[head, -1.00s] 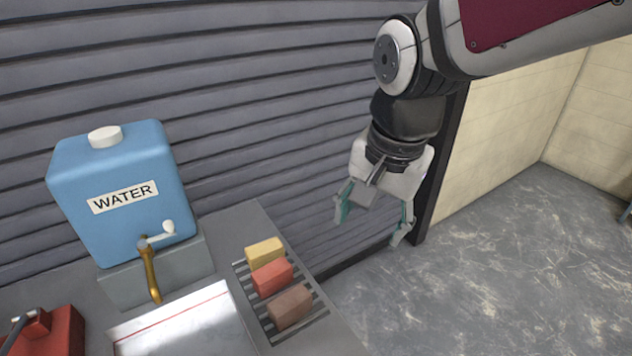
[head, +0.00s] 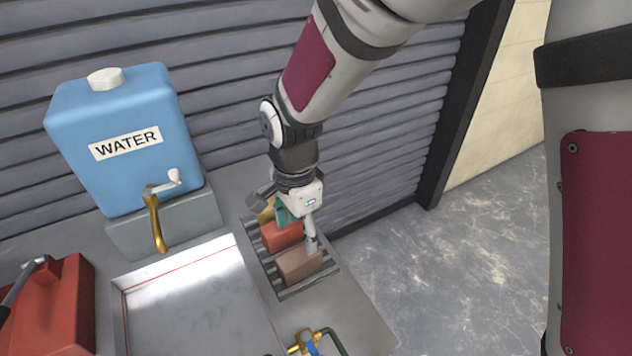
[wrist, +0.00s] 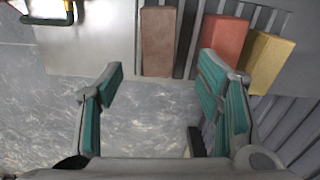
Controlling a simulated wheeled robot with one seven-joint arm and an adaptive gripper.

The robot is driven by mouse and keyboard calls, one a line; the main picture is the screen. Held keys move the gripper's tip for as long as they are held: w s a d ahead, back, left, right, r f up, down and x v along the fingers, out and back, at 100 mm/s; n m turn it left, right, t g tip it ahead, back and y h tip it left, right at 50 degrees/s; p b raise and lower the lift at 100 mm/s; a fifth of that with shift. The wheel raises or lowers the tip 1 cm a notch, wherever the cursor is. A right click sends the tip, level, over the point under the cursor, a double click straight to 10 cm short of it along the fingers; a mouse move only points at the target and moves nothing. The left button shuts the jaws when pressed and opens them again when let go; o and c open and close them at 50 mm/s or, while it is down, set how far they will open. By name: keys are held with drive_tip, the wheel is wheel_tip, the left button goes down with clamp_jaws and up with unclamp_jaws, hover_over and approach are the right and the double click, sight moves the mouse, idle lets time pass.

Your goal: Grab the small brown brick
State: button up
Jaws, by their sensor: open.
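The small brown brick (head: 300,265) lies at the near end of a slatted rack (head: 283,293) on the grey counter. In the wrist view the brown brick (wrist: 158,42) shows at the top, ahead of and between the fingers. My gripper (head: 297,228) is over the rack; in the head view one finger overlaps the brown brick's edge. In the wrist view my gripper (wrist: 165,85) is open and empty, with teal pads. The red brick (head: 281,236) is beside the brown one; my right finger overlaps the red brick (wrist: 222,38) in the wrist view.
A yellow brick (head: 266,211) is mostly hidden behind my gripper. A blue water tank (head: 120,155) with a brass tap stands left. A shallow metal tray (head: 190,300) lies left of the rack. A brass valve (head: 305,343) is in front. A ribbed wall (head: 225,60) rises behind.

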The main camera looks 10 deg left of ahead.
sight(299, 255)
drive_tip(key=f, duration=0.8)
drive_tip(key=shift+s+a+f, duration=0.15)
drive_tip(key=shift+s+f, duration=0.1)
drive_tip(key=shift+f, duration=0.05)
clamp_jaws()
